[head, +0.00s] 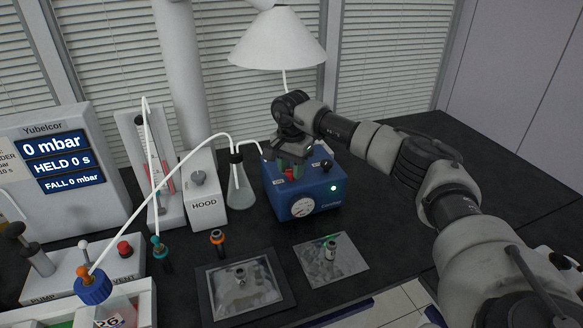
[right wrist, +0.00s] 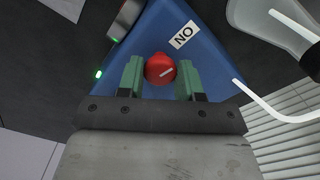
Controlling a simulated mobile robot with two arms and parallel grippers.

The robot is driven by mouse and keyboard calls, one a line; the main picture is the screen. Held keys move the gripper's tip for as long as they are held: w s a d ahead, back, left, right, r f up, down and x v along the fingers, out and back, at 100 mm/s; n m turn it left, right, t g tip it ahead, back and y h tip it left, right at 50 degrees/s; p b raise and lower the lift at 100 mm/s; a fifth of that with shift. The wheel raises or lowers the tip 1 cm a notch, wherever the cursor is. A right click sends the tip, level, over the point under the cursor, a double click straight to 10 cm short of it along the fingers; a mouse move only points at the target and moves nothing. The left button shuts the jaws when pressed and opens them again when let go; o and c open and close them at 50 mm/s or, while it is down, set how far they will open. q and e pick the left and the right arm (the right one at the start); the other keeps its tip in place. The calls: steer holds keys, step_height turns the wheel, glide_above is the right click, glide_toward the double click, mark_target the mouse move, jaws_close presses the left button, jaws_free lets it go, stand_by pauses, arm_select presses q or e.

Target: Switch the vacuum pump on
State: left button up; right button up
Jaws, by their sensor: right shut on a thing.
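The vacuum pump (head: 325,196) is a blue box on the dark bench, with a round gauge (head: 302,207) and a lit green lamp (head: 334,188) on its front. My right gripper (head: 291,172) reaches down over its top. An "ON" label (right wrist: 184,35) is on the blue top beside the knob. My left gripper is not in view.
A conical flask (head: 240,190) with a white tube stands close left of the pump, next to the HOOD box (head: 203,190). A display unit (head: 60,165) reads 0 mbar. The bench right of the pump is clear.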

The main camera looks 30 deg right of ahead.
mark_target(291, 170)
stand_by(0.3)
steer(key=o, duration=0.9)
step_height(291, 170, up, 11)
steer(key=shift+f+b, duration=0.1)
steer(key=shift+b, duration=0.65)
